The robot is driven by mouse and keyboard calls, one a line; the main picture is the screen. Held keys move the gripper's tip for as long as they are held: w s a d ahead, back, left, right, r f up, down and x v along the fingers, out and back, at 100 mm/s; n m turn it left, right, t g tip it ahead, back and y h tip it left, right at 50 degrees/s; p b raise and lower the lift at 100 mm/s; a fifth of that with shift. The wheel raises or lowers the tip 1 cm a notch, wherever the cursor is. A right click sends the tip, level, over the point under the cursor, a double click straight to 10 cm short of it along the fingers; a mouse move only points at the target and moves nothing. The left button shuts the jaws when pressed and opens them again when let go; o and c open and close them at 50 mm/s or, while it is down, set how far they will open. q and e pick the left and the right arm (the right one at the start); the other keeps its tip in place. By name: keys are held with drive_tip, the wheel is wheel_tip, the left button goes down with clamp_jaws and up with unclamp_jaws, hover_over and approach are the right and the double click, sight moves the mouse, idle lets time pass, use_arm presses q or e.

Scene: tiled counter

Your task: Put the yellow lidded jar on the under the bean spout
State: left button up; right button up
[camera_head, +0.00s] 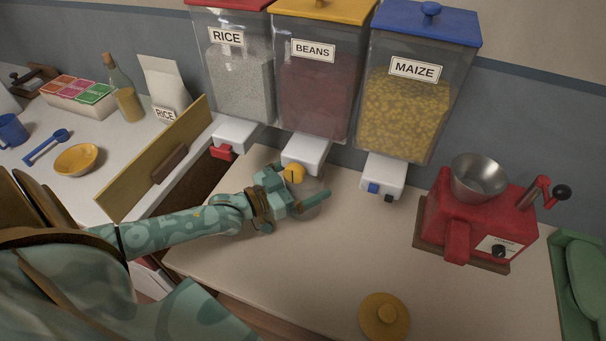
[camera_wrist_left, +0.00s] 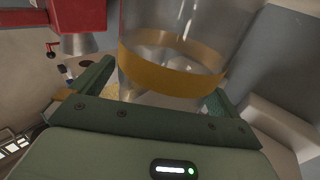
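The jar (camera_head: 316,186) is clear glass and stands on the counter just below and in front of the white bean spout (camera_head: 305,153). In the wrist view the jar (camera_wrist_left: 170,75) has a yellow band and fills the space between the fingers. My left gripper (camera_head: 305,199) has one finger on each side of the jar and appears shut on it. The hand hides part of the jar. My right gripper is not in view.
The beans dispenser (camera_head: 318,90) hangs between the rice dispenser (camera_head: 240,85) and the maize dispenser (camera_head: 405,105). A red grinder with a metal bowl (camera_head: 470,220) stands at the right. The middle counter is clear.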

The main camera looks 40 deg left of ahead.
use_arm(q)
drive_tip(key=p+v, duration=0.2)
drive_tip(key=v, duration=1)
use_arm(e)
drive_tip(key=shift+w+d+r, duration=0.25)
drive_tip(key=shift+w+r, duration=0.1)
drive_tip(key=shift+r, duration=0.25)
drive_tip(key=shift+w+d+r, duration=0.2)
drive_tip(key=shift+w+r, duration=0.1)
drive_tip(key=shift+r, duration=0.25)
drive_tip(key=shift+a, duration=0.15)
